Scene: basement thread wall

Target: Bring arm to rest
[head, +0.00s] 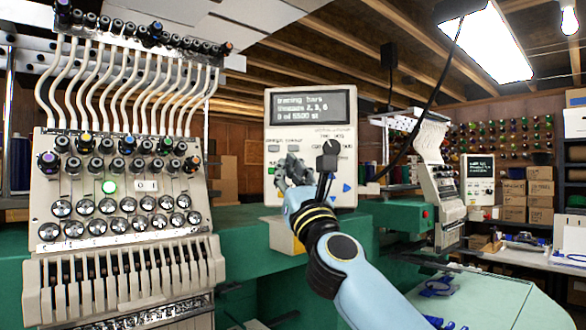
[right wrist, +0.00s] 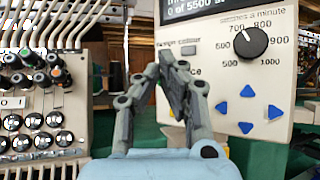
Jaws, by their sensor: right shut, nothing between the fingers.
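My right gripper (head: 288,172) is in front of the lower left of the control panel (head: 340,190) in the head view. In the right wrist view its grey fingers (right wrist: 170,62) meet at the tips with nothing between them. The light blue right arm comes up from the bottom right. The panel has a dark text screen (head: 311,106), a black speed dial (right wrist: 251,42) and blue arrow buttons (right wrist: 247,91). From these views I cannot tell whether the fingers touch the panel. My left gripper is not in view.
A multi-needle embroidery head (head: 120,170) with white tubes and knobs stands close on the left. A green machine beam (head: 250,240) runs below the panel. A second machine (head: 440,180), boxes (head: 540,180) and a wall of thread spools (head: 510,135) are farther right.

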